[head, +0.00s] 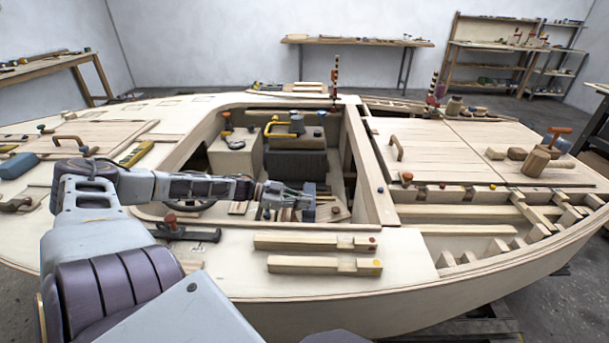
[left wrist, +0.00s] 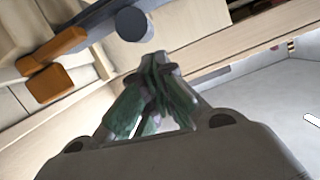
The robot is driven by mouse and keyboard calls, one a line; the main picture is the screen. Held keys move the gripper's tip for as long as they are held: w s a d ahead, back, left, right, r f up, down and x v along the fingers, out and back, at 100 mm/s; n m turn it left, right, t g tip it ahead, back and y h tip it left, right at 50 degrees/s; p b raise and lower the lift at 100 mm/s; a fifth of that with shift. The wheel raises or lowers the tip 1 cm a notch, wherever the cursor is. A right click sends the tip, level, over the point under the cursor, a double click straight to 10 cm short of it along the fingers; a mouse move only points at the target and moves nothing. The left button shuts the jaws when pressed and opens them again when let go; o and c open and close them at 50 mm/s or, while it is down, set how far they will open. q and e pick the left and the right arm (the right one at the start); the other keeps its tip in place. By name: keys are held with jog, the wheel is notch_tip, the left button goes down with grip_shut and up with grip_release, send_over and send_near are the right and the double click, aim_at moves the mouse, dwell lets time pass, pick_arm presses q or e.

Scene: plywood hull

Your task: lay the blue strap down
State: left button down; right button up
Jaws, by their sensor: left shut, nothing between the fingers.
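I cannot make out a blue strap in either view. My left gripper (head: 308,202) reaches in from the left over the front part of the open cockpit well (head: 352,165). In the left wrist view its greenish fingers (left wrist: 158,68) come together at the tips, shut with nothing between them. My right gripper does not show.
Two notched wooden bars (head: 315,243) lie on the near deck. A dark clamp-like tool (head: 187,234) lies left of them. A blue block (head: 18,165) sits on the far left deck. A mallet (head: 540,158) stands on the right deck. Open ribs (head: 500,212) show at the right.

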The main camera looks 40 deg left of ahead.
pick_arm(q)
jog(key=shift+s+d+f+m+p, duration=0.15)
jog(key=shift+s+d+f+m, duration=0.05)
jog(key=shift+f, duration=0.2)
jog(key=shift+s+d+f+m+p, duration=0.15)
jog(key=shift+d+f+m, duration=0.05)
jog(key=shift+f, duration=0.15)
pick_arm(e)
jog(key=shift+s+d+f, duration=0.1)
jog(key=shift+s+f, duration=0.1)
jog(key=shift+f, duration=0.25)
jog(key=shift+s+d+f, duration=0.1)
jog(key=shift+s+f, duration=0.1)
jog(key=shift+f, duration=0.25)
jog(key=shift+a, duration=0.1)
pick_arm(q)
jog(key=shift+f, duration=0.1)
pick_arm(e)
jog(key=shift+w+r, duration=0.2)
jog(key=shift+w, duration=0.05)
pick_arm(q)
jog(key=shift+s+a, duration=0.15)
jog(key=shift+s+a, duration=0.3)
jog(key=shift+a, duration=0.1)
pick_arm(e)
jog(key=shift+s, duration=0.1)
pick_arm(q)
jog(key=shift+s+a+r, duration=0.4)
jog(key=shift+s, duration=0.05)
jog(key=shift+s+a, duration=0.1)
